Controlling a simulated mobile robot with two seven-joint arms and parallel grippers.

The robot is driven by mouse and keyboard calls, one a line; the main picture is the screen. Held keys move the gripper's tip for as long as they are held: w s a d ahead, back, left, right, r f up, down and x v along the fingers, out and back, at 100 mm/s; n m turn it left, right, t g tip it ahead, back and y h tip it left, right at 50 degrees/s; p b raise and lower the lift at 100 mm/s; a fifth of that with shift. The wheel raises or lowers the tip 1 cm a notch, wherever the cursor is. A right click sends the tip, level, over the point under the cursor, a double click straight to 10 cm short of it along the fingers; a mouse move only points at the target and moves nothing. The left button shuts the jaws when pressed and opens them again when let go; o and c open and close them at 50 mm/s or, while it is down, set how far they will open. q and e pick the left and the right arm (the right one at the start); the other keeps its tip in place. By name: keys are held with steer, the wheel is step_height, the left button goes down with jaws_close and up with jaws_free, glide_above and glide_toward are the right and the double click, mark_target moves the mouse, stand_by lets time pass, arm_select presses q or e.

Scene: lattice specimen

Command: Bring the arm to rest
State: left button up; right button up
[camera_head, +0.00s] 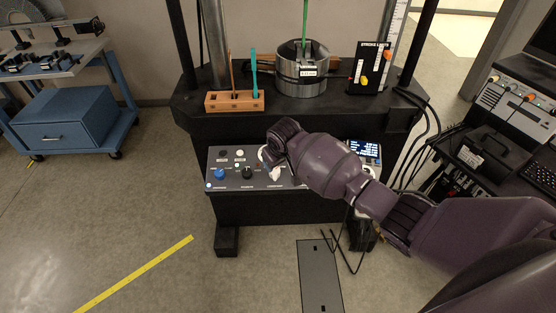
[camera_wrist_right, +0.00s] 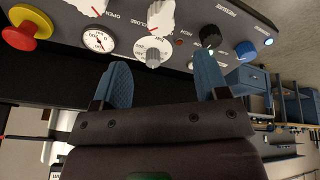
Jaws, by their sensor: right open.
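My right arm (camera_head: 332,166) is purple and reaches in from the right of the head view. It bends down over the front of the control panel (camera_head: 232,184), and its wrist hides part of the panel's middle. In the right wrist view my right gripper (camera_wrist_right: 160,72) is open, with two blue padded fingers apart and nothing between them. I cannot tell whether a fingertip touches the panel. My left gripper is not in view.
The panel carries a red-and-yellow button (camera_wrist_right: 26,27), a black knob (camera_wrist_right: 210,37) and a blue knob (camera_head: 219,174). Above it stand a wooden rack (camera_head: 234,102) and a metal cylinder (camera_head: 299,78). A blue-framed cart (camera_head: 115,95) is at left. Floor at front left is clear.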

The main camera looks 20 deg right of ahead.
stand_by(0.8)
steer(key=w+a+r+n+t+y, duration=0.25)
steer(key=a+r+t, duration=0.25)
steer(key=r+t, duration=0.3)
steer(key=s+d+f+m, duration=0.1)
steer(key=s+d+f, duration=0.3)
steer(key=s, duration=0.8)
steer(key=s+d+f+m+h+b, duration=0.1)
steer(key=s+d+f, duration=0.3)
steer(key=s, duration=0.7)
steer(key=s+d+f+m+h, duration=0.1)
steer(key=s+d+f+m, duration=0.2)
steer(key=s+f, duration=0.4)
steer(key=s+d, duration=0.1)
steer(key=s, duration=0.4)
steer(key=shift+s+d+g, duration=0.35)
steer(key=shift+d+g, duration=0.05)
